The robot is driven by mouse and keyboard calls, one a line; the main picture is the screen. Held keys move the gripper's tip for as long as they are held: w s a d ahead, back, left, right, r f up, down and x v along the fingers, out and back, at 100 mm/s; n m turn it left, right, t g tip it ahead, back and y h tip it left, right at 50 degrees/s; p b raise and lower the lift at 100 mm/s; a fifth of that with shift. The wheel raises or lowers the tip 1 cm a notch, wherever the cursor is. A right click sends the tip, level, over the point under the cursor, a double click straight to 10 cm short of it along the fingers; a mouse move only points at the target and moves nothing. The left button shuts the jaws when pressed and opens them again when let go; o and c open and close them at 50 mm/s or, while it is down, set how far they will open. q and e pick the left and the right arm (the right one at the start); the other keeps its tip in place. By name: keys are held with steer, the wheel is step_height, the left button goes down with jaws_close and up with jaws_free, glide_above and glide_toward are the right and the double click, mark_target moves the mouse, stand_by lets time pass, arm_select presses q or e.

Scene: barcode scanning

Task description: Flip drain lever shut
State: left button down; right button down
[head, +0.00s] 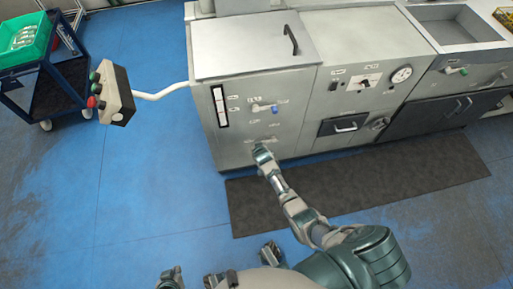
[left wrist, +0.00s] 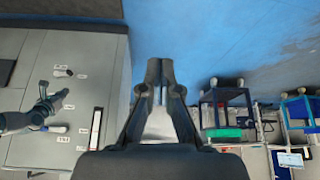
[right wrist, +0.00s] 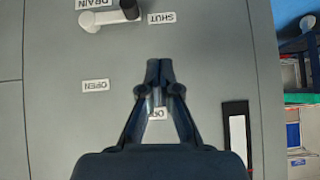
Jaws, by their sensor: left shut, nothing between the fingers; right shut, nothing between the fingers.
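The drain lever (right wrist: 105,20) is on the grey cabinet front, at the top of the right wrist view. It has a white bar and a dark end, lying roughly level between the DRAIN label (right wrist: 92,3) and SHUT label (right wrist: 162,17). An OPEN label (right wrist: 95,86) is below it in that view. My right gripper (right wrist: 158,68) is shut and empty in front of the panel, apart from the lever in that view. It also shows in the left wrist view (left wrist: 45,100). My left gripper (left wrist: 160,82) is shut and empty, away from the panel, low in the head view (head: 170,280).
A second lever with a blue end (head: 264,108) is above the drain lever. A gauge strip (right wrist: 236,135) is beside the levers. A button box (head: 112,93) on a white arm stands out left of the cabinet. A dark mat (head: 350,185) lies before the cabinets.

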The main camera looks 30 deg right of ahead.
arm_select(q)
steer(key=shift+s+a+f+g, duration=0.1)
steer(key=shift+s+a+g, duration=0.25)
steer(key=shift+s, duration=0.3)
steer(key=shift+s+a+f+g, duration=0.1)
steer(key=shift+s+g, duration=0.35)
steer(key=shift+s, duration=0.15)
arm_select(e)
steer(key=shift+s+a+r, duration=0.2)
steer(key=shift+s+r, duration=0.15)
steer(key=shift+s, duration=0.05)
arm_select(q)
steer(key=shift+w, duration=0.1)
